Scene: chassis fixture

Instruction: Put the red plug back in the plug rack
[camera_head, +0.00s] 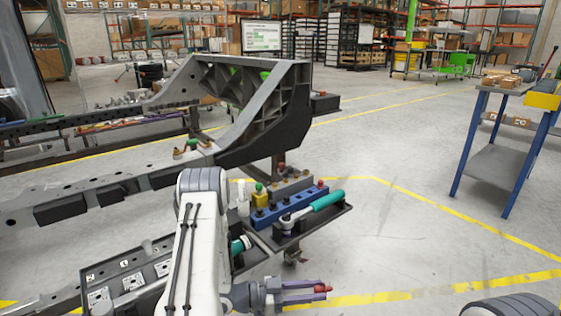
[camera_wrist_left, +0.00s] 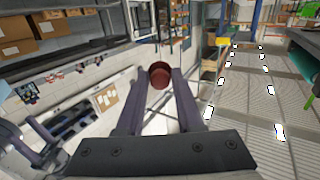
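My left gripper (camera_head: 318,291) reaches in low at the front of the head view, right of the tool trays. Its fingers are closed on a red plug (camera_head: 321,288), held at the tips in the air. In the left wrist view the round dark red plug (camera_wrist_left: 160,74) sits between the two fingertips. A blue block rack (camera_head: 289,208) with small fittings stands on the tray behind the gripper; I take it as the plug rack, but its holes are too small to read. My right gripper is not in view.
A teal-handled ratchet (camera_head: 314,207) lies in a dark tray beside the blue rack. A yellow block with a green knob (camera_head: 259,195) stands to its left. A large grey chassis frame (camera_head: 240,115) rises behind. Open floor and a blue-legged table (camera_head: 497,165) are at right.

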